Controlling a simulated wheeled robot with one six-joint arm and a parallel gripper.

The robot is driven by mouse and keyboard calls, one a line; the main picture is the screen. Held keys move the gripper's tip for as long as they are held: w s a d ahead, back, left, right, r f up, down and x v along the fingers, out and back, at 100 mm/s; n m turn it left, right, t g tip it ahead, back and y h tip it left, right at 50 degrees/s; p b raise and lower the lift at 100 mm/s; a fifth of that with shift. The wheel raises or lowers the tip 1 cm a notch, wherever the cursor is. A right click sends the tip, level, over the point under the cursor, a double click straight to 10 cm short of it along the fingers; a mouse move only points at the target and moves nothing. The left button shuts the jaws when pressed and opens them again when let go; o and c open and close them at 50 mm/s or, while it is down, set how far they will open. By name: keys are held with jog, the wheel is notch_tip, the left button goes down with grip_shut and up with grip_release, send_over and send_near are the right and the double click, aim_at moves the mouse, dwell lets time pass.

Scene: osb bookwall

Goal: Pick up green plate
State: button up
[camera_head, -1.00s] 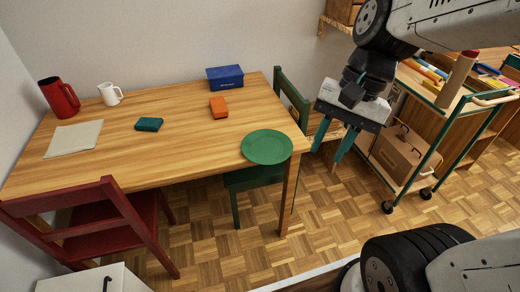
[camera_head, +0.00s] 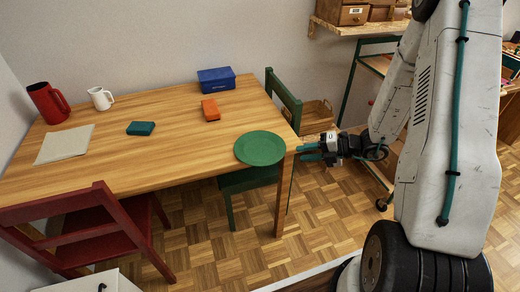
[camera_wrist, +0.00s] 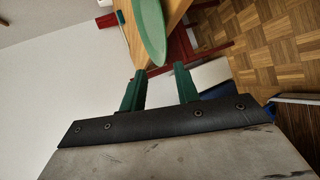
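The green plate (camera_head: 260,148) lies flat near the right end of the wooden table (camera_head: 170,150), close to its front right corner. My gripper (camera_head: 302,152) is just right of that corner, about level with the tabletop, its teal fingers pointing left toward the plate. In the wrist view the two fingers of my gripper (camera_wrist: 158,85) stand apart with nothing between them. The plate (camera_wrist: 149,28) shows nearly edge-on beyond the fingertips, and a gap separates them.
A green chair (camera_head: 286,100) stands behind the table's right end, near my gripper. An orange block (camera_head: 210,110), blue box (camera_head: 220,79), teal block (camera_head: 141,128), white mug (camera_head: 101,98) and red pitcher (camera_head: 48,103) sit farther left. A red chair (camera_head: 90,235) stands in front.

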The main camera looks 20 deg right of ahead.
jog(key=f+x, duration=0.1)
jog(key=x, duration=0.6)
jog(key=shift+w+f+m, duration=0.15)
jog(key=shift+m, duration=0.25)
jog(key=shift+a, duration=0.1)
grip_shut()
